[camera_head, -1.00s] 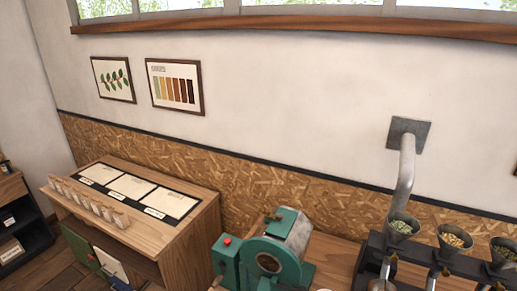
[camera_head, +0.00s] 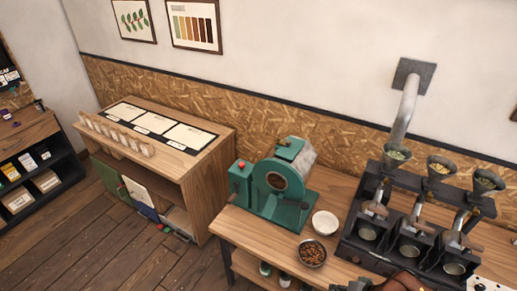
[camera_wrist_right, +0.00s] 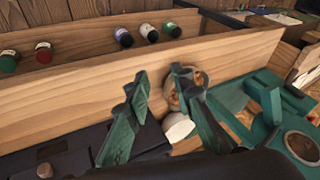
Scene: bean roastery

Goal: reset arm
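My right gripper (camera_wrist_right: 158,80) shows in the right wrist view with its two fingers apart and nothing visible between the tips. A bowl of brown beans (camera_wrist_right: 199,80) lies beyond the right-hand finger, which partly hides it. A white bowl (camera_wrist_right: 180,127) sits below it. Both bowls also show in the head view, the brown-bean bowl (camera_head: 312,253) and the white bowl (camera_head: 325,223). A dark brown shape at the bottom edge of the head view is cut off, and I cannot tell what it is. My left gripper is not in view.
A green roaster (camera_head: 277,190) stands on the wooden workbench (camera_head: 245,222). A black rack (camera_head: 372,240) with several funnels stands at right. A wooden cabinet (camera_head: 212,180) with cards is at left, beyond a floor gap. Several bottles (camera_wrist_right: 147,32) show in the wrist view.

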